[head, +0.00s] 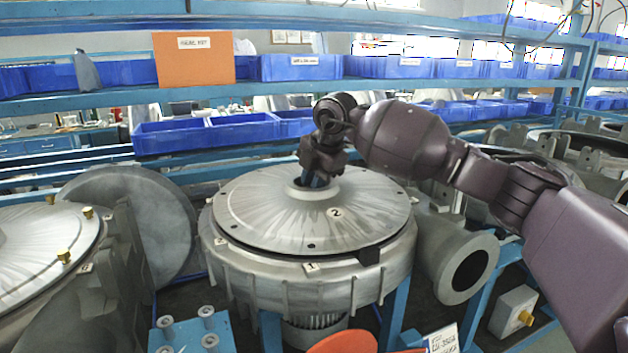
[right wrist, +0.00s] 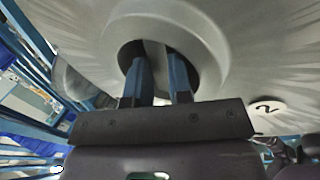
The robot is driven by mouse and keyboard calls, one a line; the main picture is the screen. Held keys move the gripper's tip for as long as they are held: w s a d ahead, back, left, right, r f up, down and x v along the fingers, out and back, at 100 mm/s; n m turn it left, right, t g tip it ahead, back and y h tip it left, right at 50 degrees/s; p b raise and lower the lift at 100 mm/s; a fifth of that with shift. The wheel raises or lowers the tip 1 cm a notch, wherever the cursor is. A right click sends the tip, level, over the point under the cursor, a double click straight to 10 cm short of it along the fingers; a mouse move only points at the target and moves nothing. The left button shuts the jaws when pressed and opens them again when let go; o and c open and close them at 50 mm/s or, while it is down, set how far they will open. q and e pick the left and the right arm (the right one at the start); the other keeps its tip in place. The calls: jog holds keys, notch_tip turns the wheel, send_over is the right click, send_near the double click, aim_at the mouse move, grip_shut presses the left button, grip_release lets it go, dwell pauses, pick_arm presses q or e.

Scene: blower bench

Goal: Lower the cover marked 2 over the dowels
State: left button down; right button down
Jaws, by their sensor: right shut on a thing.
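The cover marked 2 (head: 268,208) is a round grey metal disc with a central hole and small holes near its rim. It lies roughly level over the housing marked 1 (head: 290,285), with a dark gap under its front edge. I cannot tell whether it touches the housing. My right gripper (head: 317,180) reaches down into the cover's central hole and is shut on the cover there. In the right wrist view its two blue fingers (right wrist: 160,72) go into that hole, beside the cover's number 2 label. I cannot make out the dowels under the cover. My left gripper is out of view.
Another cover with brass knobs (head: 64,256) is at the left, and a large grey disc (head: 150,215) leans behind it. A pipe flange (head: 468,270) sticks out at the right. Blue shelves with bins (head: 400,68) stand behind. An orange round thing (head: 343,342) is in front.

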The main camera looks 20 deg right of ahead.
jog(key=shift+r, duration=0.2)
jog(key=c, duration=1)
grip_release()
jog(key=shift+s, duration=0.1)
jog(key=shift+o, duration=0.2)
jog(key=shift+f, duration=0.3)
jog(key=v, duration=1.1)
jog(key=shift+r+b, duration=0.2)
jog(key=shift+b, duration=0.25)
